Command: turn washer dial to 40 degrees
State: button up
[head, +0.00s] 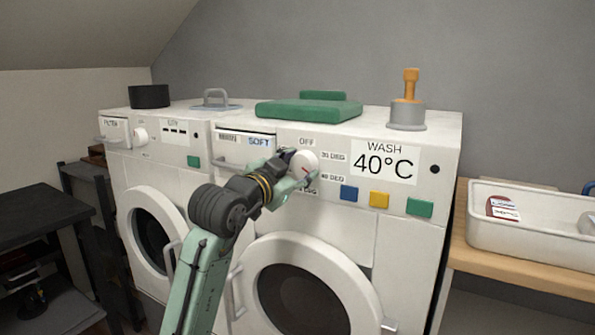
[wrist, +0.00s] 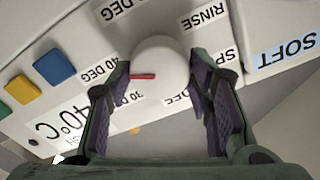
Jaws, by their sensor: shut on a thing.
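The white round washer dial (head: 303,164) is on the front panel of the right washer (head: 428,240). It also shows in the wrist view (wrist: 162,66), where a red pointer mark lies on its face. My gripper (head: 297,170) is shut on the dial, with one dark-padded finger on each side of it (wrist: 160,90). In the wrist view, the pointer aims left, towards the side with the 40 DEG label (wrist: 98,70) and the 30 DEG label (wrist: 128,98). Its exact alignment is hard to tell. A panel (head: 384,161) reads WASH 40°C.
Blue (head: 349,193), yellow (head: 379,199) and green (head: 420,207) buttons sit right of the dial. A drawer marked SOFT (head: 246,139) is to its upper left. A second washer (head: 155,170) stands left. A white tray (head: 530,245) rests on the wooden bench at right.

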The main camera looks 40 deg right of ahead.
jog(key=shift+m, duration=0.3)
jog(key=o, duration=1.1)
jog(key=shift+o, duration=0.2)
jog(key=v, duration=1.2)
